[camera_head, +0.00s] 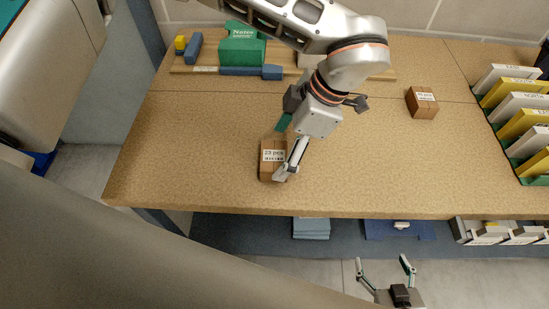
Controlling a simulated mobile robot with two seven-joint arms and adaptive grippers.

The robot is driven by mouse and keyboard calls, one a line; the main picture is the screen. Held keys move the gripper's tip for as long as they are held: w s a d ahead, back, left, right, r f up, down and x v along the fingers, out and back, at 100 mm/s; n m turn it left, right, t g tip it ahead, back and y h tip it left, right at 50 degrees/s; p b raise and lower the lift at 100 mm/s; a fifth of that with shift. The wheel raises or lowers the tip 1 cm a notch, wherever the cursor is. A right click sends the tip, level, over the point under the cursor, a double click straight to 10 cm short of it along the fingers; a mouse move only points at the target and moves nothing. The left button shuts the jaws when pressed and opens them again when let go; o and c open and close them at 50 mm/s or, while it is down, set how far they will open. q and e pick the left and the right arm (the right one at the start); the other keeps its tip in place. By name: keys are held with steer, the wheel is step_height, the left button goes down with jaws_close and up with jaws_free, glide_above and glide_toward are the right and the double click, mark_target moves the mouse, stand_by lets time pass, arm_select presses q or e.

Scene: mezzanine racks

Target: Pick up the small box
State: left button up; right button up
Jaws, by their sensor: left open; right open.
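A small brown cardboard box (266,147) with a white label reading "23 pcs" stands on the tan table near its front edge. My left gripper (282,148) is open at this box. One finger crosses the box's front right side and the other is behind its far right corner; I cannot tell whether either touches it. Part of the box is hidden by the near finger. A second small brown box (422,103) with a white label stands further right and back, clear of the gripper. My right gripper (383,268) is open and empty, low in front of the table.
The table (200,140) is bare left of the box and between the boxes. A wooden board with a green "Notes" box (242,50) and blue and yellow blocks lies at the back. A green rack (507,146) of white and yellow cards stands at the right. Blue items (311,228) sit below the table.

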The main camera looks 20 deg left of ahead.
mark_target(275, 155)
arm_select(q)
steer(key=x, duration=0.4)
steer(key=shift+w+a+f, duration=0.1)
steer(key=shift+w+f, duration=0.05)
steer(key=shift+f, duration=0.05)
steer(key=c, duration=1.2)
